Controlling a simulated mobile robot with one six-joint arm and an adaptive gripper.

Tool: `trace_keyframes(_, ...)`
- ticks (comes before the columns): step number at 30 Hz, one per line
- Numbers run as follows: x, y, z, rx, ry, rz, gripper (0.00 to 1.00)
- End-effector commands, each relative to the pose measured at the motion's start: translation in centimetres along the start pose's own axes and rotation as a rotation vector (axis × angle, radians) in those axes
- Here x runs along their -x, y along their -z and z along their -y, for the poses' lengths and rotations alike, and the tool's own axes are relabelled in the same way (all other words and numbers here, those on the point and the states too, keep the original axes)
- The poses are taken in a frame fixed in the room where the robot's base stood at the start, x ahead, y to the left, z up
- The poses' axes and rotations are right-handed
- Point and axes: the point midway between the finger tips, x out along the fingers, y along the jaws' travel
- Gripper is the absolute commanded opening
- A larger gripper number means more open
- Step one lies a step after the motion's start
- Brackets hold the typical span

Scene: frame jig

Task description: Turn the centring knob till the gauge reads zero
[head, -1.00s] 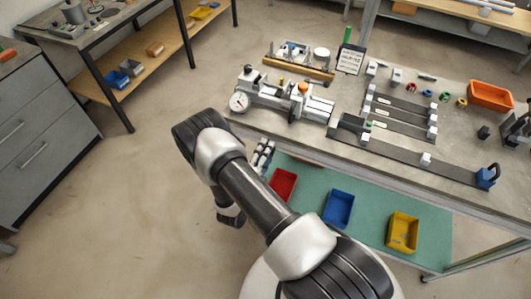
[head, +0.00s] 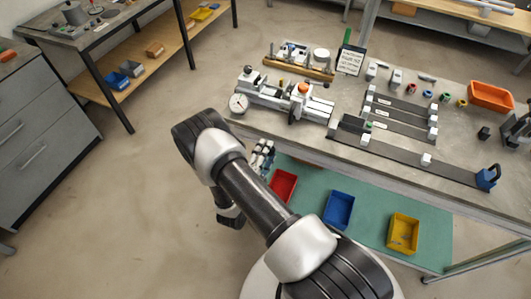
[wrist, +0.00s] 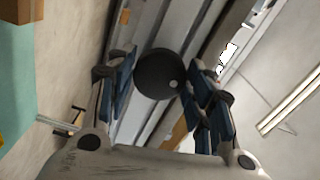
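The jig (head: 262,94) stands on the grey bench near its front left corner. Its dial gauge (head: 238,103) has a white face, too small to read. A round black knob (head: 293,115) shows on the jig's front side. In the wrist view a dark round knob (wrist: 158,74) with a pale dot appears between the fingers. My gripper (head: 263,157) is at the bench's front edge, below the jig. In the wrist view my gripper (wrist: 162,88) is open, its blue-padded fingers on either side of the knob. I cannot tell whether either finger touches it.
A sign (head: 350,60) stands behind the jig. Slotted rails (head: 400,107) and an orange bin (head: 491,96) are to the right. Red (head: 283,185), blue (head: 339,209) and yellow (head: 403,233) bins sit on the lower shelf. Open floor lies to the left.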

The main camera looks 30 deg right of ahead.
Motion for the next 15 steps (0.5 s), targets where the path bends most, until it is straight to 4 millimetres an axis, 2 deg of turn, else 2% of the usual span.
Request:
trace_keyframes(6, 0.00, -0.01, 0.00, 0.000, 0.000, 0.000, 0.65)
trace_keyframes(15, 0.06, -0.03, -0.01, 0.000, 0.000, 0.001, 0.65)
